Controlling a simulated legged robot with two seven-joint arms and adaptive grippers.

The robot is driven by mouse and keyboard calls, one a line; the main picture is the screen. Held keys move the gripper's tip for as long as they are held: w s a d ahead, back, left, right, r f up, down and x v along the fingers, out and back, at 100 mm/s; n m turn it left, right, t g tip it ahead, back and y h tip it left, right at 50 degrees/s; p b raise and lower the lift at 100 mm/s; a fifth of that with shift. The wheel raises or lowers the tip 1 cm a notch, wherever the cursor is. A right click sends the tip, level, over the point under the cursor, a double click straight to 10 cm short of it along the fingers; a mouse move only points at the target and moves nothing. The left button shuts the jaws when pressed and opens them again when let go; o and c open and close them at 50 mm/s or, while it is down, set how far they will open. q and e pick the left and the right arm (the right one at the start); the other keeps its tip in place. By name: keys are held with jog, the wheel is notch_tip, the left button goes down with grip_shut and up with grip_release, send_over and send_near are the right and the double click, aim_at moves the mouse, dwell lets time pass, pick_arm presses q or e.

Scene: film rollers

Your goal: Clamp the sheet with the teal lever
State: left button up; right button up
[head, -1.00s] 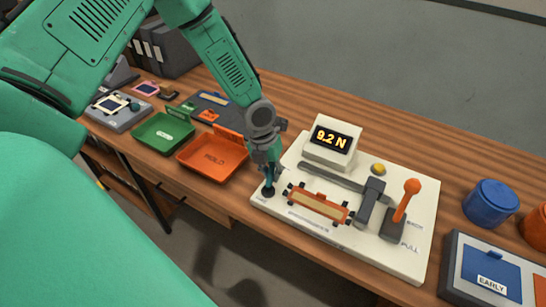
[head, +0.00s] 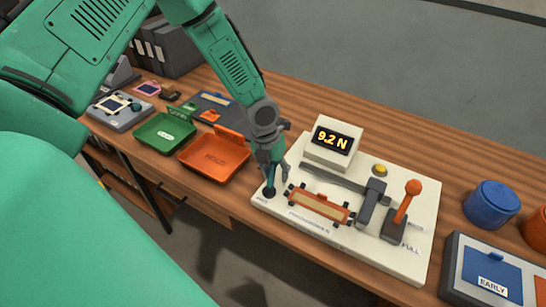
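The teal lever (head: 269,187) stands in a dark round base at the near left corner of the white test fixture (head: 390,262). My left gripper (head: 271,174) points down over the lever, with its fingers at the lever's top. The fingers and lever overlap, so I cannot tell whether they are closed on it. An orange-framed strip with a pale middle (head: 318,205) lies on the fixture, held by dark clips at its ends. I cannot make out a separate sheet. My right gripper is not in view.
A display (head: 332,139) on the fixture reads 9.2 N. An orange-knobbed lever (head: 408,200) stands at the fixture's right. An orange tray (head: 214,158) and a green tray (head: 164,132) lie to the left. A blue pot (head: 491,206) is at the right.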

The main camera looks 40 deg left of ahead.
pick_arm(q)
jog(key=shift+s+d, duration=0.1)
jog(key=shift+s, duration=0.1)
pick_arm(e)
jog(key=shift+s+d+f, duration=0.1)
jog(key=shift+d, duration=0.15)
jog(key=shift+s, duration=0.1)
pick_arm(q)
notch_tip(320, 180, up, 12)
jog(key=a, duration=0.2)
jog(key=shift+s+f, duration=0.15)
jog(key=shift+s, duration=0.15)
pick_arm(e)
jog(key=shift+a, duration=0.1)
